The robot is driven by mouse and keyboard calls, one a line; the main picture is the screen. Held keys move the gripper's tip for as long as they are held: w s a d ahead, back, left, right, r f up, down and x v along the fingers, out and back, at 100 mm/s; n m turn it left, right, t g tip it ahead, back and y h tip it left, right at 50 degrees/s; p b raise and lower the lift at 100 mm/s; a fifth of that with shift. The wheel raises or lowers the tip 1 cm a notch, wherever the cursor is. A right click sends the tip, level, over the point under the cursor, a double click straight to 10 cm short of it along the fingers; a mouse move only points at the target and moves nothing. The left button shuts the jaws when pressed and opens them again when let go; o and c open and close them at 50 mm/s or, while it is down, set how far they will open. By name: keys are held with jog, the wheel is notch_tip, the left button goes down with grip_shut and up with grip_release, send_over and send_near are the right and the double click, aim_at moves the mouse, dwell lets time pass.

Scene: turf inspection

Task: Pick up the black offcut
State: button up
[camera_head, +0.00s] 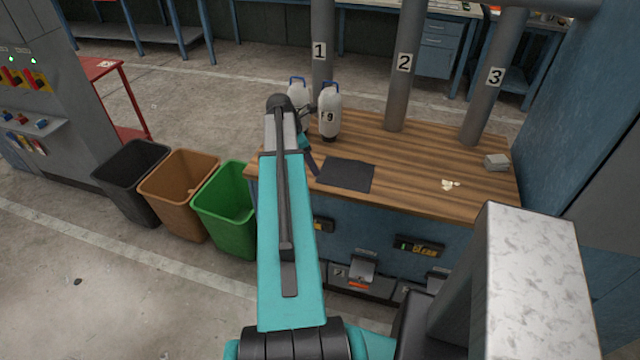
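A flat, dark, roughly rectangular sheet (347,174) lies on the wooden bench top (415,165), near its front edge and left of the middle. It is the only black flat piece I see there; I cannot tell whether it is the offcut itself or a mat. My arm reaches up the picture to the bench's left end. My gripper (311,160) is at the left side of the sheet, mostly hidden by my own arm and small in view. I cannot see whether its fingers are apart or whether they hold anything.
Two pale containers with blue handles, one in front (331,115), stand behind the sheet. Small cream pieces (450,184) and a grey block (496,162) lie to the right. Numbered pipes rise at the back. Black (135,180), brown (180,195) and green (226,210) bins stand left.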

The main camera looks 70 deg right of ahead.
jog(key=b, duration=0.4)
send_over(321, 181)
jog(key=w+a, duration=0.2)
jog(key=f, duration=0.5)
jog(key=shift+d+f, duration=0.1)
jog(key=shift+d, duration=0.1)
jog(key=shift+x, duration=1.3)
jog(key=shift+s+f, duration=0.1)
jog(key=shift+c, duration=0.3)
grip_shut()
notch_tip(321, 181, up, 12)
jog(key=p, duration=0.8)
jog(key=shift+p, duration=0.3)
